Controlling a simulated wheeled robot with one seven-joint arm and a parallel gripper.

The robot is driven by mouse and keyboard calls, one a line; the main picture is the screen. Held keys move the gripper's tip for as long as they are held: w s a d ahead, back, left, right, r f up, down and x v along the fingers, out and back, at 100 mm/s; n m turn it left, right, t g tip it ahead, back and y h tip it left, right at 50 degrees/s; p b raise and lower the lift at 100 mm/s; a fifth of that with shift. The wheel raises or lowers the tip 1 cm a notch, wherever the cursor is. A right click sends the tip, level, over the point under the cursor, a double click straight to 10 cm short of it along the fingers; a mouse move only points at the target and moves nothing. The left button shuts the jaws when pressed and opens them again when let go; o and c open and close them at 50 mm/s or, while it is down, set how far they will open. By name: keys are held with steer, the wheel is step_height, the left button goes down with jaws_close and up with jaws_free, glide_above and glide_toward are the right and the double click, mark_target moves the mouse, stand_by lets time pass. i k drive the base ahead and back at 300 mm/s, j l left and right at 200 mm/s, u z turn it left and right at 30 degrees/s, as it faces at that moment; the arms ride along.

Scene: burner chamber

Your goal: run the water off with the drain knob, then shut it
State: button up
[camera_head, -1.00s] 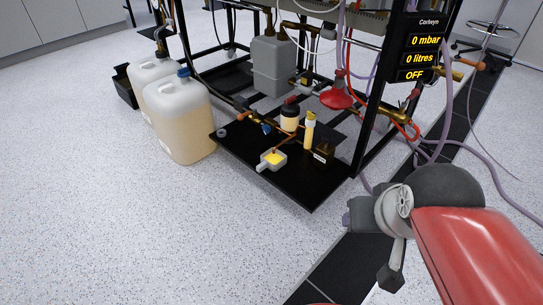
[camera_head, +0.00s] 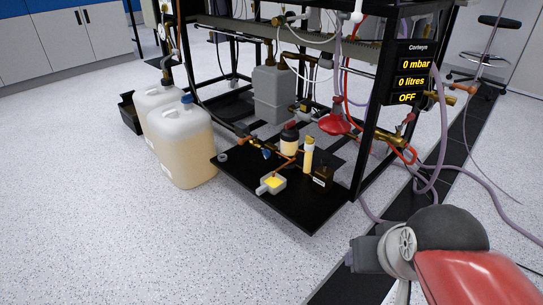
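No part is clearly marked as the drain knob. Small brass pipework (camera_head: 253,145) with a small blue part (camera_head: 266,154) lies on the black base plate (camera_head: 310,221) of the rig. Another brass fitting (camera_head: 388,139) sits by the right post. I cannot tell which, if any, is the drain knob. The display (camera_head: 414,81) reads 0 mbar, 0 litres, OFF. My arm comes in at the lower right, and its grey end with my gripper (camera_head: 372,254) is in front of and apart from the rig. Whether the gripper is open or shut does not show.
Two pale jugs (camera_head: 183,140) of liquid stand left of the rig. A small pale box with a yellow top (camera_head: 271,184), a dark-capped bottle and a yellow tube are on the base plate. Purple hoses (camera_head: 492,188) trail on the floor at right. Floor in front is clear.

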mark_target(266, 153)
steer(key=i+j, duration=0.2)
steer(key=i, duration=0.4)
steer(key=i+j+u, duration=0.1)
steer(key=i, duration=0.5)
steer(key=j, duration=0.1)
